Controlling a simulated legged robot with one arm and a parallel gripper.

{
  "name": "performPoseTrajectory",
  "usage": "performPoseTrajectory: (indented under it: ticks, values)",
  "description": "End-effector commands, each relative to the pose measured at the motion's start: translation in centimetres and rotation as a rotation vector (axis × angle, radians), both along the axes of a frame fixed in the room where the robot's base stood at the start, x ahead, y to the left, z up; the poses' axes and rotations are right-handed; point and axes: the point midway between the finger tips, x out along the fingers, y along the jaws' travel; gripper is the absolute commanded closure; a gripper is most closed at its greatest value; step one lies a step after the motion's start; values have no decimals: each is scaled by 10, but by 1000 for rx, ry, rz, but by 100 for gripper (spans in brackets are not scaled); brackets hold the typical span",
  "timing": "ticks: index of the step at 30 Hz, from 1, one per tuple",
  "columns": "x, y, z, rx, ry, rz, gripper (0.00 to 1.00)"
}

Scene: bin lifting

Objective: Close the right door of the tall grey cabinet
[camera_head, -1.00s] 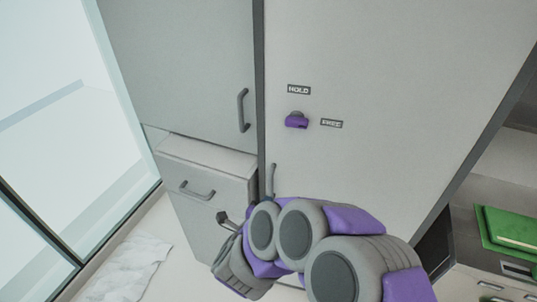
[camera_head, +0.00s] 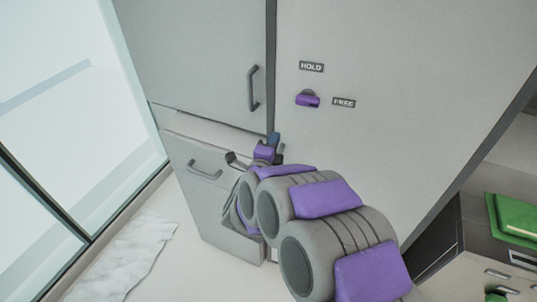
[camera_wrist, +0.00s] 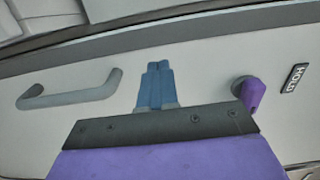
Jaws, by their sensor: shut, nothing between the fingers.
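The tall grey cabinet's right door (camera_head: 400,90) is a wide flat panel in the head view. It carries a purple knob (camera_head: 308,99) between the HOLD and FREE labels. In the wrist view the same door (camera_wrist: 210,75) spans the picture, with its grey bar handle (camera_wrist: 70,92) at left and the purple knob (camera_wrist: 254,95) at right. My gripper (camera_head: 275,140) is shut and empty in front of the door's left edge, below the knob. Its blue fingers (camera_wrist: 154,84) show between handle and knob. I cannot tell contact or how far the door stands open.
The cabinet's left door (camera_head: 195,60) has a bar handle. Below it, a drawer (camera_head: 205,175) sticks out, close to my arm. A glass panel (camera_head: 60,110) stands at left, with a crumpled white sheet (camera_head: 125,262) on the floor.

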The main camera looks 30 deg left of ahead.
Motion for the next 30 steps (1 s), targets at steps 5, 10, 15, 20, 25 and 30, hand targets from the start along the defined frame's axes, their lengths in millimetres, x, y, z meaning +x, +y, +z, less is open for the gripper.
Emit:
performPoseTrajectory:
  ticks: [5,10,15,20,25,30]
  values:
    - [21,4,0,1,-2,-2,100]
    - [29,5,1,3,1,0,100]
    - [30,6,1,3,2,1,100]
    - [30,7,1,2,1,0,100]
    - [40,11,1,5,1,0,100]
    - [69,19,-1,4,1,-7,100]
